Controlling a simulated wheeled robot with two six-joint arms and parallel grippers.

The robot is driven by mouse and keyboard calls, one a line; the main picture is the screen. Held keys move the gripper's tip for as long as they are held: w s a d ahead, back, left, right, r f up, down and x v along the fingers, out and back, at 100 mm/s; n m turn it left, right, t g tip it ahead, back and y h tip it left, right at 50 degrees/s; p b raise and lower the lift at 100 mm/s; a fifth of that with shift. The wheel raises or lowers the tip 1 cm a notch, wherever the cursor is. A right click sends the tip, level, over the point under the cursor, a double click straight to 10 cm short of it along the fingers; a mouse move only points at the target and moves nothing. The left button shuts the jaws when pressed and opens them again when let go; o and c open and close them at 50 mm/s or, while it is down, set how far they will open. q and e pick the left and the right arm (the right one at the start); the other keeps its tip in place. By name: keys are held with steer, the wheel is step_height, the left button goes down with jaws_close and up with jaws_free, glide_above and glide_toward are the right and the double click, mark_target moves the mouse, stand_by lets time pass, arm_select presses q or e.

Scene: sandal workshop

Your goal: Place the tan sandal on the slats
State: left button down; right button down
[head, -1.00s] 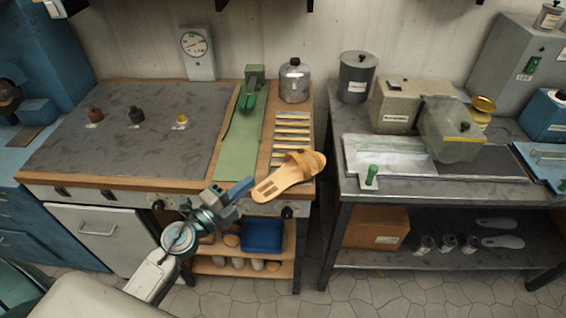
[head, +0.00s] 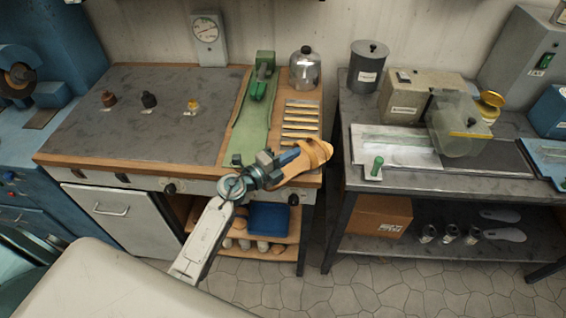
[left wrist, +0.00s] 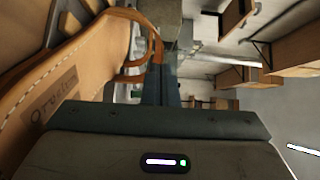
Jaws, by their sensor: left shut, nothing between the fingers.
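The tan sandal (head: 315,155) lies at the front right of the wooden-edged bench, just in front of the slats (head: 301,121), at a slant with its strap end to the right. The slats look bare. My right gripper is not in view.
A green strip (head: 250,125) runs left of the slats, with a green-handled tool (head: 261,80) at its back. A gap separates this bench from the grey table (head: 345,110) on the right.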

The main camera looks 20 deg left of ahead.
arm_select(q)
steer(key=shift+w+a, duration=0.25)
steer(key=shift+w, duration=0.35)
steer(key=shift+d, duration=0.1)
steer(key=w, duration=0.3)
steer(key=w+a, duration=0.1)
steer(key=w, duration=0.2)
steer(key=w+a, duration=0.1)
steer(key=w, duration=0.2)
steer(key=shift+a+b, duration=0.2)
steer(key=shift+b, duration=0.1)
steer(key=w+b, duration=0.1)
steer(key=w, duration=0.2)
steer(key=w+a+b, duration=0.1)
steer(key=w, duration=0.2)
steer(key=w+a+b, duration=0.1)
steer(key=w, duration=0.2)
steer(key=shift+f, duration=0.15)
steer(key=shift+s+f, duration=0.1)
steer(key=shift+s, duration=0.1)
